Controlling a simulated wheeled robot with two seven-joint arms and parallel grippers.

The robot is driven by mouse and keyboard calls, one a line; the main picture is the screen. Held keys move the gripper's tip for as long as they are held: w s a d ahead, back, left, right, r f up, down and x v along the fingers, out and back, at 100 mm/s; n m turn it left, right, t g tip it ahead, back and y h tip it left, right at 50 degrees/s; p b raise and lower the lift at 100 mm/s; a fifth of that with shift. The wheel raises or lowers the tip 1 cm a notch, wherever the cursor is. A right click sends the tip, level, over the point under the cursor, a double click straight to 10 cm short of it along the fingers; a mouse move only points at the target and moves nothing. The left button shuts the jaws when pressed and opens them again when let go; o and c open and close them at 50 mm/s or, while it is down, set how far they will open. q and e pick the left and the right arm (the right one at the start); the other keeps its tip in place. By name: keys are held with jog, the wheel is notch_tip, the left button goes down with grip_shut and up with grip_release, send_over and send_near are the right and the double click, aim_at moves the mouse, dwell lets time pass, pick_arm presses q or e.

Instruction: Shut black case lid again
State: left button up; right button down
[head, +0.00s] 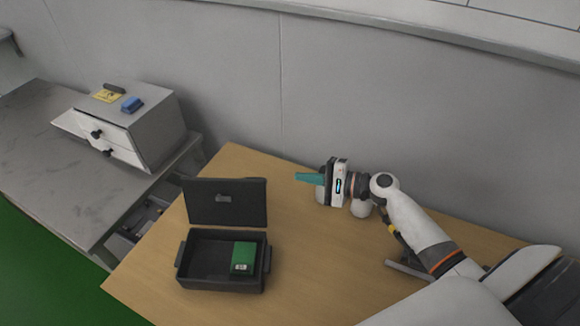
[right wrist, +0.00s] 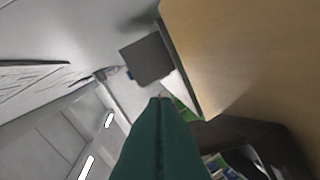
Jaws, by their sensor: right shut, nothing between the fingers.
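The black case (head: 222,279) stands on the wooden table with its lid (head: 226,203) raised upright at the back. A green box (head: 243,257) lies inside it at the right. My right gripper (head: 301,177) is above the table, to the right of the lid and apart from it. Its teal fingers point left and are shut with nothing between them. In the right wrist view the closed fingers (right wrist: 160,106) fill the lower middle, and part of the dark case shows at the lower right (right wrist: 262,136). My left gripper is in no view.
The wooden table (head: 330,270) is clear to the right of the case. At the left, a grey drawer cabinet (head: 150,130) stands on a grey counter (head: 35,150), with a blue item (head: 132,104) and a yellow item (head: 107,96) on top. A grey wall runs behind.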

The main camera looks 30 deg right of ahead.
jog(key=w+a+p, duration=0.3)
jog(key=a, duration=0.5)
jog(key=shift+w+r, duration=0.15)
jog(key=shift+r, duration=0.1)
jog(key=shift+a, duration=0.1)
